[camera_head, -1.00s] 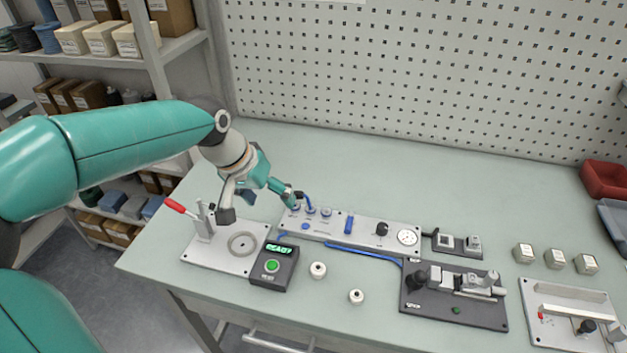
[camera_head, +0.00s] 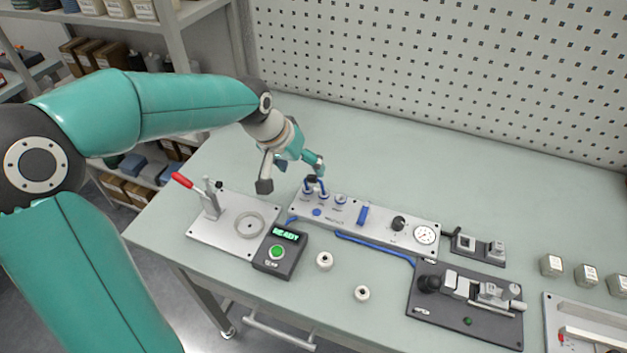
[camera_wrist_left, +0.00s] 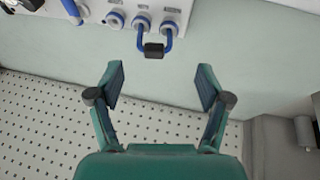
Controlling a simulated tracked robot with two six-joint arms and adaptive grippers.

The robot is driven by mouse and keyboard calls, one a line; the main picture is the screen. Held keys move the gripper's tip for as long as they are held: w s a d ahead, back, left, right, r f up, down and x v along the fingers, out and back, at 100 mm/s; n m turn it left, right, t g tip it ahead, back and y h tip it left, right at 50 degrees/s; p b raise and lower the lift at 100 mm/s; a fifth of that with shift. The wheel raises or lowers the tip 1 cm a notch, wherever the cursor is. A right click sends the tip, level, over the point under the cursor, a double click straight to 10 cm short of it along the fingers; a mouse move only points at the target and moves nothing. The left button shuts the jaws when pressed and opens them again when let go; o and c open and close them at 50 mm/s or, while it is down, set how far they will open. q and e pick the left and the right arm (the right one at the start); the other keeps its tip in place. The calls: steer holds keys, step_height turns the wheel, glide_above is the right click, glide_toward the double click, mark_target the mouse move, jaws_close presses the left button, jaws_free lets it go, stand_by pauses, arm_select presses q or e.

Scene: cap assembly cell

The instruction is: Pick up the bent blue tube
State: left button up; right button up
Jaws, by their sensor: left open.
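The bent blue tube (camera_wrist_left: 140,40) is a short loop with a black block (camera_wrist_left: 154,50) at its bend. It joins two round ports on a light panel in the left wrist view. In the head view the tube (camera_head: 324,187) stands at the panel's left end, partly hidden by a fingertip. My left gripper (camera_head: 291,176) is open and empty, just above and behind that end. In the left wrist view its fingers (camera_wrist_left: 161,82) are spread wide, with the tube beyond their tips and centred between them, apart from both.
The light panel (camera_head: 380,233) also has a knob and gauge. A clamp plate (camera_head: 222,232) with a red lever and a READY box (camera_head: 280,252) stand left. Two white rings (camera_head: 324,261) lie in front. A dark fixture (camera_head: 465,305) is at right. The table behind the panel is clear.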

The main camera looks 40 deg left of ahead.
mark_target(311, 177)
arm_select(q)
steer(key=shift+d+p+x, duration=0.2)
steer(key=shift+p+x, duration=0.05)
steer(key=shift+x, duration=1.2)
steer(key=shift+d+p+x, duration=0.2)
steer(key=shift+p+x, duration=0.05)
steer(key=shift+x, duration=1.2)
steer(key=shift+c, duration=0.2)
steer(key=shift+r, duration=0.1)
steer(key=c, duration=1)
